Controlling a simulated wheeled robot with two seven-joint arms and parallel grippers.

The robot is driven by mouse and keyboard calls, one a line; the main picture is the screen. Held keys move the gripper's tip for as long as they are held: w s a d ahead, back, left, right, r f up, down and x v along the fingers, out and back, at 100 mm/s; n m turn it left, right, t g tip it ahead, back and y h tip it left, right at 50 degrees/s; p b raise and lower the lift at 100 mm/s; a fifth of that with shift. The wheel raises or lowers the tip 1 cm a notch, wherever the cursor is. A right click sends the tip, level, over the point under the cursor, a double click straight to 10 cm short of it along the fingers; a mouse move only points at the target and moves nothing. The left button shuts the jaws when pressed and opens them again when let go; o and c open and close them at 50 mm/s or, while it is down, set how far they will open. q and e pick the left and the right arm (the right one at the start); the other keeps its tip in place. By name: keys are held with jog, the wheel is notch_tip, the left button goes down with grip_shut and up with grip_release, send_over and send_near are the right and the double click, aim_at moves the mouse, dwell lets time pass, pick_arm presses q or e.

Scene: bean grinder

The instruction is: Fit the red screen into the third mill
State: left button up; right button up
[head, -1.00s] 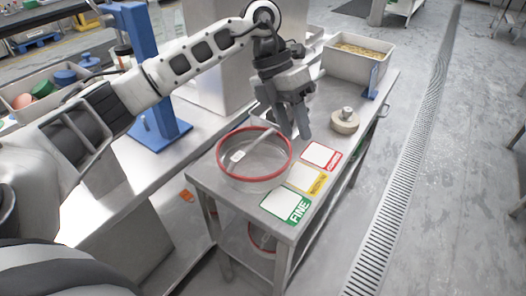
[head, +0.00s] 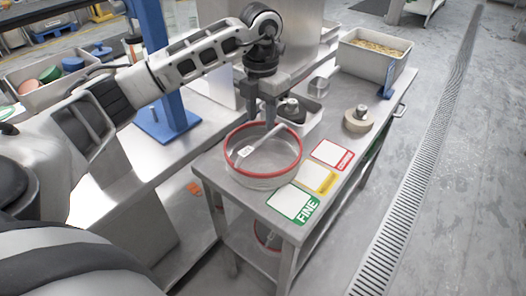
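The red screen (head: 297,163) is a round, clear-walled sieve with a red rim, lying flat on the steel table's near left part. A grey handle-like bar with a white tag (head: 245,151) lies across its inside. My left gripper (head: 261,113) points down over the screen's far rim. Its two dark fingers are apart with nothing visible between them. I cannot tell whether the fingertips touch the rim. A tall steel housing (head: 222,50) stands behind my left arm, partly hidden; I cannot tell which mill it is. My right gripper is not in view.
Red, yellow and green FINE (head: 293,203) cards lie right of the screen. A shallow metal tray with a dark knobbed part (head: 291,108) is behind it. A round tan part (head: 358,121) and a bean bin (head: 372,58) stand further back. A blue post (head: 155,60) rises at left.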

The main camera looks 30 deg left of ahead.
aim_at(263, 138)
pick_arm(q)
jog(key=shift+d+f+p, duration=0.2)
jog(key=shift+f+p, duration=0.2)
jog(key=shift+f, duration=2.15)
jog(key=shift+f, duration=0.25)
grip_shut()
jog(key=shift+w, duration=0.1)
